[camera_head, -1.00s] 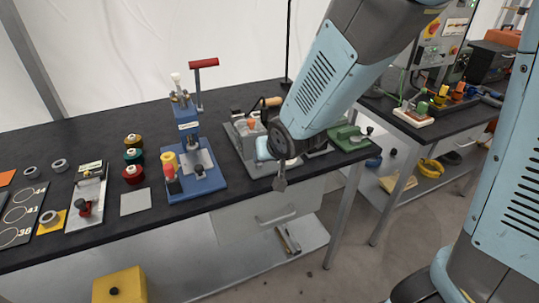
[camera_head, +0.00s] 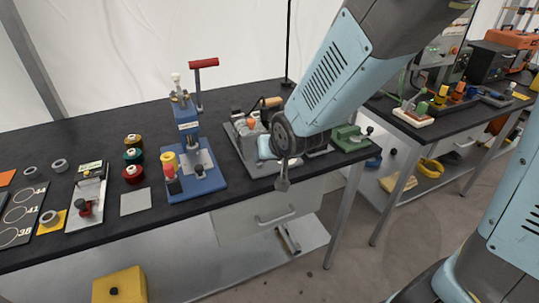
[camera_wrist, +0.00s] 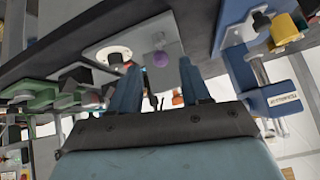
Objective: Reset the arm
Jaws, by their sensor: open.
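My gripper (camera_wrist: 158,82) is open in the wrist view. Its two blue-grey fingers stand apart with nothing held between them. In the head view my arm reaches in from the upper right, and the gripper end (camera_head: 283,176) hangs by the front edge of the black-topped bench (camera_head: 90,130). A grey fixture (camera_head: 239,148) lies partly hidden behind my wrist. In the wrist view the scene looks upside down, and a grey plate with a purple knob (camera_wrist: 160,59) shows beyond the fingertips.
A blue press with a red handle (camera_head: 193,165) stands left of my gripper. Thread spools (camera_head: 133,157) are further left. A green device (camera_head: 349,137) sits at the bench's right end. A second bench (camera_head: 440,123) stands at right, with floor between. A yellow box (camera_head: 119,286) is at lower left.

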